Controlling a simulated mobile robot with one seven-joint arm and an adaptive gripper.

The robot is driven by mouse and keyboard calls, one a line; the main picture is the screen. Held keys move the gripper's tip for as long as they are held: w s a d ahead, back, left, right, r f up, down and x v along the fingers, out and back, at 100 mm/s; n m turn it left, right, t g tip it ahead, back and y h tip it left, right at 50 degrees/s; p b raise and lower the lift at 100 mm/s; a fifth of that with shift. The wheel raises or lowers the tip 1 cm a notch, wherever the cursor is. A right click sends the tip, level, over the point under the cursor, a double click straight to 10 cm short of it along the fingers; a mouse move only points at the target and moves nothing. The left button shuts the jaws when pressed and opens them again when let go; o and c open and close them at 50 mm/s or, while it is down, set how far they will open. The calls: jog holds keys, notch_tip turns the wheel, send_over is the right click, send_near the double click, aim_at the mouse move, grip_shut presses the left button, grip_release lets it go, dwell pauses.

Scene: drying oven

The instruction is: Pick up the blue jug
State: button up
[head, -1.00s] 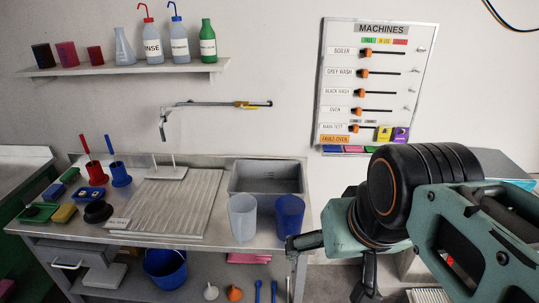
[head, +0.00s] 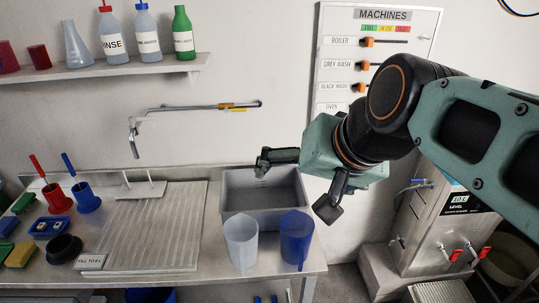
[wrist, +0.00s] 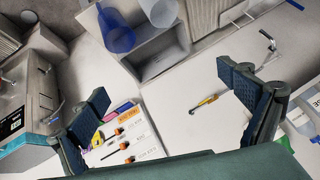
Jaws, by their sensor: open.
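The blue jug (head: 297,238) stands upright at the right front of the metal bench, touching or very close to a clear whitish jug (head: 241,242) on its left. My gripper (head: 299,184) is open and empty, above and behind the jug, over the sink area. In the wrist view my gripper (wrist: 165,105) shows its two fingers wide apart. The blue jug (wrist: 116,32) shows there beyond the fingers, at the top left, with the clear jug (wrist: 158,10) beside it. No finger touches either jug.
A grey sink basin (head: 235,211) lies behind the jugs. A ribbed drainboard (head: 155,225) is left of them. A wall-mounted tap arm (head: 195,107) is above. A steel machine (head: 445,220) stands at the right. The machines board (head: 330,70) is on the wall behind my arm.

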jog(key=w+a+r+m+t+y+b, duration=0.25)
jog(key=w+r+m+t, duration=0.4)
jog(key=w+r, duration=0.85)
jog(key=w+a+r+m+t+y+b, duration=0.1)
jog(key=w+a+r+m+t+b, duration=0.2)
jog(key=w+r+m, duration=0.9)
jog(key=w+d+f+n+g, duration=0.1)
jog(key=w+d+f, duration=0.15)
jog(key=f, duration=0.55)
jog(key=w+d+f+n+g, duration=0.1)
jog(key=w+f+n+g, duration=0.15)
jog(key=f, duration=0.45)
jog(key=m+g+y+b, duration=0.3)
jog(key=m+g+y, duration=0.1)
jog(key=m, duration=0.6)
send_near(284, 222)
jog(key=shift+p+x, duration=0.45)
jog(key=shift+x, duration=4.25)
jog(key=shift+d+f, duration=0.1)
